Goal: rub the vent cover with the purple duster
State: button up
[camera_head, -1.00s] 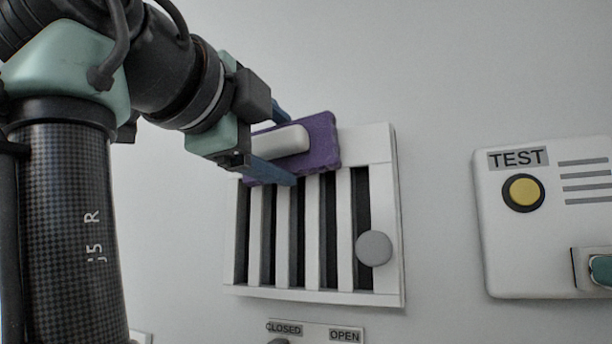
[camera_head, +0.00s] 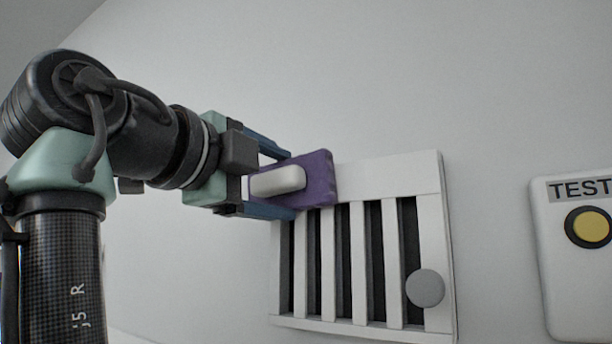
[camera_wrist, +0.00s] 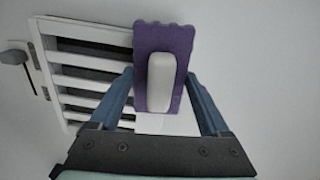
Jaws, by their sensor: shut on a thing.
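The vent cover (camera_head: 390,176) is a white slatted panel on the wall, with dark gaps and a grey round knob (camera_head: 425,288) at its lower right. The purple duster (camera_head: 320,178) has a white handle (camera_head: 278,181) and lies over the cover's upper left corner. My gripper (camera_head: 285,184) comes in from the left and is shut on the duster, with its blue fingers on either side of the handle. In the wrist view the duster (camera_wrist: 180,42) overlaps one end of the slats (camera_wrist: 90,83). Whether it presses on the cover is hard to tell.
A white panel marked TEST (camera_head: 570,260) with a yellow button (camera_head: 588,228) is on the wall to the right. The wall above the vent cover is bare. Plain wall lies between the cover and the panel.

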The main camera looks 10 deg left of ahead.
jog(key=shift+w+a, duration=0.35)
jog(key=shift+a, duration=0.3)
jog(key=shift+s+a+f, duration=0.1)
jog(key=shift+s+a, duration=0.15)
jog(key=shift+s, duration=0.45)
jog(key=shift+b+v, duration=0.8)
jog(key=shift+v, duration=1.4)
jog(key=shift+v, duration=1.55)
